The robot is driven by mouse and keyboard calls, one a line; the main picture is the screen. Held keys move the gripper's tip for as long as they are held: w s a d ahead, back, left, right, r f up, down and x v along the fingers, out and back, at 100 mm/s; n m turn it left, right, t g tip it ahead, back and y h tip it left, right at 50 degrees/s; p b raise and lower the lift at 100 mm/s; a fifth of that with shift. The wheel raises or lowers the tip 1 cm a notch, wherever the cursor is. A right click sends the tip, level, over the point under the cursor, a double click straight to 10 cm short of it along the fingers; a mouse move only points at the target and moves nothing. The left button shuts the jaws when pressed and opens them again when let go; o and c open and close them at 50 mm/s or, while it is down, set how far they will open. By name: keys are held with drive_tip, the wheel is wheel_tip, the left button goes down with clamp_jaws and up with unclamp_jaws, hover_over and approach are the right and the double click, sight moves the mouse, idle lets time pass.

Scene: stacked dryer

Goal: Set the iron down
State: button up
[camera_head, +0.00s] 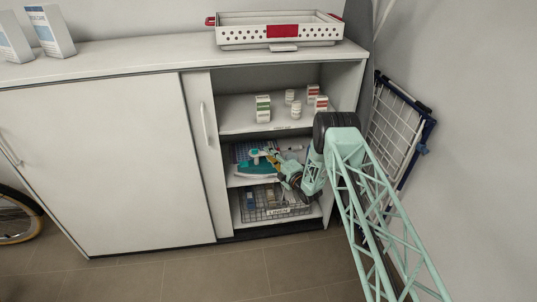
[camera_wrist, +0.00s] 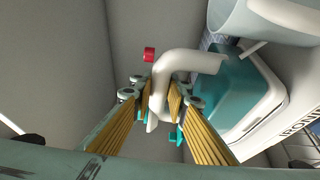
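The iron (camera_head: 256,167), teal and white, is at the middle shelf (camera_head: 237,182) of the open cabinet section in the head view. In the wrist view its curved white handle (camera_wrist: 184,63) runs between my gripper's yellow fingers, and its teal body (camera_wrist: 235,90) lies to the right. My gripper (camera_wrist: 160,100) appears closed around the handle, with a finger on each side. In the head view my gripper (camera_head: 277,162) reaches into the shelf from the right. Whether the iron's underside touches the shelf is unclear.
Small boxes and bottles, such as a green-white box (camera_head: 263,108), stand on the upper shelf. A labelled wire basket (camera_head: 276,212) is below. A sliding door (camera_head: 110,165) covers the left side. A drying rack (camera_head: 395,125) leans at right. A perforated tray (camera_head: 240,35) sits on top.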

drive_tip(key=o, duration=0.4)
drive_tip(key=shift+r, duration=0.15)
drive_tip(key=shift+p+v, duration=1.6)
drive_tip(key=shift+v, duration=4.5)
drive_tip(key=shift+a+r, duration=0.15)
